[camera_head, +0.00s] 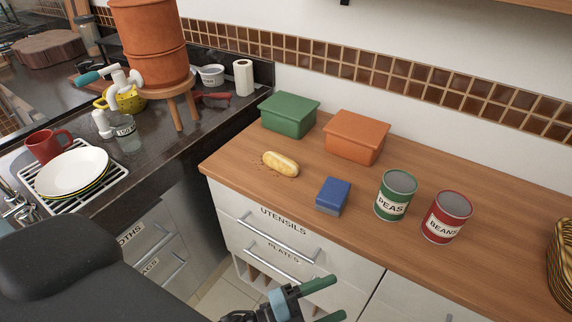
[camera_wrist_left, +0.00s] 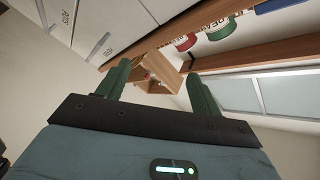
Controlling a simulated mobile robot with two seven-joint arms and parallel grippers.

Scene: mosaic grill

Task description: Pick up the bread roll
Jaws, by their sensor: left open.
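The bread roll (camera_head: 281,164) is a golden, elongated loaf lying on the wooden counter, with crumbs around it. It lies in front of the green box and left of the blue block. My left gripper (camera_head: 325,299) is low at the bottom of the head view, in front of the drawers and below the counter top. Its two green fingers are apart and empty. My right gripper does not show.
A green box (camera_head: 290,115) and an orange box (camera_head: 357,137) stand behind the roll. A blue block (camera_head: 333,196), a peas can (camera_head: 396,195) and a beans can (camera_head: 446,217) stand to its right. The wooden counter's front edge (camera_head: 290,226) lies between roll and gripper. Counter left of the roll is clear.

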